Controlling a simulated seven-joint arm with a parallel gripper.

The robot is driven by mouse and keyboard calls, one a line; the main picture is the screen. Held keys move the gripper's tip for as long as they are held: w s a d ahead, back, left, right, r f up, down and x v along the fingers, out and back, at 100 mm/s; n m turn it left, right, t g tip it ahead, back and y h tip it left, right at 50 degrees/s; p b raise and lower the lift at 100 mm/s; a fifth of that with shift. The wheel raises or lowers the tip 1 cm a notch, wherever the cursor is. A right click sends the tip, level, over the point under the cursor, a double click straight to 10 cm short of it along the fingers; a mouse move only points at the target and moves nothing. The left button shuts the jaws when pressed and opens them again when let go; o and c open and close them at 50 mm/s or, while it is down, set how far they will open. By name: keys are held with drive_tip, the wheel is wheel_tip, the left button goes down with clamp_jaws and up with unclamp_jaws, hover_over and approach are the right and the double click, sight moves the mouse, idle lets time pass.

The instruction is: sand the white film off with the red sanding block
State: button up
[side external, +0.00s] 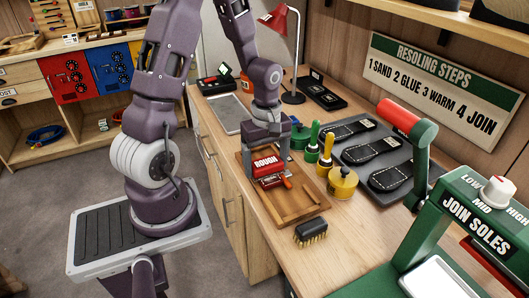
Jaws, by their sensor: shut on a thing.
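The red sanding block (264,162), marked ROUGH, is between the fingers of my gripper (268,158) in the side external view. My gripper is shut on it and points down over a wooden tray (288,208). A small orange-red piece (287,182) shows at the block's lower right edge; I cannot tell what it is. The block and fingers cover the spot under them, so I cannot see any white film there or whether the block touches it.
A brush (310,232) lies in front of the tray. A yellow pot (342,184) and green-handled (312,138) and yellow-handled (326,152) tools stand close on the right. A grey mat (352,155) with dark soles lies beyond. A green press (455,235) fills the right front.

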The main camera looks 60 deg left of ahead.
drive_tip(key=shift+d, duration=2.75)
drive_tip(key=shift+a, duration=3.15)
drive_tip(key=shift+a+r, duration=0.1)
drive_tip(key=shift+r, duration=4.1)
